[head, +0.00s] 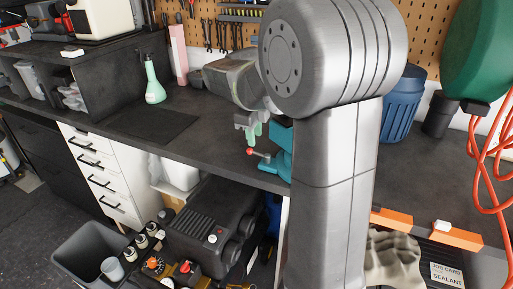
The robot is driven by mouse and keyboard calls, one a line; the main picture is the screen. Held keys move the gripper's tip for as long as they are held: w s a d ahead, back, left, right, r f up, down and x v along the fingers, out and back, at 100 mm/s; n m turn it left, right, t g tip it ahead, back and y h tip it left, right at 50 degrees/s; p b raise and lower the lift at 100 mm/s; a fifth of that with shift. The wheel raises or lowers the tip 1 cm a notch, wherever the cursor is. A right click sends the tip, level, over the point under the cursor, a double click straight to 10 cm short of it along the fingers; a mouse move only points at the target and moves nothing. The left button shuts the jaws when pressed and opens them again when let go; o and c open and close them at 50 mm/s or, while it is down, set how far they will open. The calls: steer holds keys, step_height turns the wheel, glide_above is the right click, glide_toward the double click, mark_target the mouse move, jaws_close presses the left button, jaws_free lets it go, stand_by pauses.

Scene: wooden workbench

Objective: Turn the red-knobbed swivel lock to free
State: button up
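A teal vise (281,163) stands at the front edge of the dark workbench, partly hidden behind my arm. The swivel lock shows as a short lever with a red knob (250,152) that sticks out to the left from the vise's lower part. My gripper (253,136), grey with pale green fingertips, points down just above the red knob and left of the vise. The fingertips look close to the knob; whether they touch it cannot be told. The gap between the fingers is too small to judge. The rest of the vise is hidden by my arm.
A blue bin (403,105) stands to the right at the back. Orange-handled items (457,236) and a beige glove (395,258) are at the lower right. The bench between mat and vise is clear.

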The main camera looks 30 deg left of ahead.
steer(key=f, duration=0.3)
steer(key=w+f, duration=0.1)
steer(key=f, duration=0.2)
steer(key=shift+w+f, duration=0.1)
steer(key=shift+c, duration=0.2)
jaws_close()
